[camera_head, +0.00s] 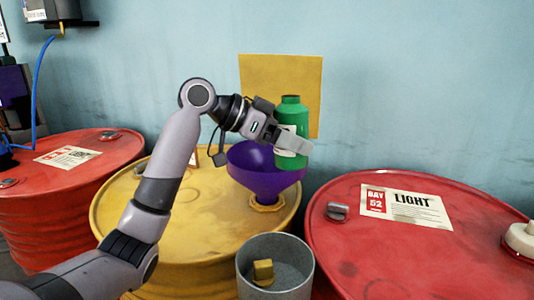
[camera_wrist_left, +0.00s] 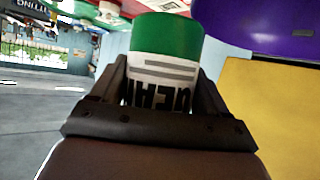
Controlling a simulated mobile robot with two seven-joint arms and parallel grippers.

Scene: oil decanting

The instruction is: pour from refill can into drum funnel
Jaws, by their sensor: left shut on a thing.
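A green refill can (camera_head: 291,116) with a white label stands about upright in the head view, above the right side of a purple funnel (camera_head: 257,172). The funnel sits on the yellow drum (camera_head: 130,215). My left gripper (camera_head: 291,142) is shut around the can's labelled part. The left wrist view shows the can (camera_wrist_left: 168,38) between both fingers, with the funnel (camera_wrist_left: 255,22) at the upper right. The can's top is narrower than its body; no liquid stream shows. My right gripper is not in view.
A grey bin (camera_head: 302,262) holding a yellow block (camera_head: 263,270) stands in front. Red drums stand at the left (camera_head: 50,190) and right (camera_head: 440,260). A yellow panel (camera_head: 262,75) hangs on the blue wall behind the can.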

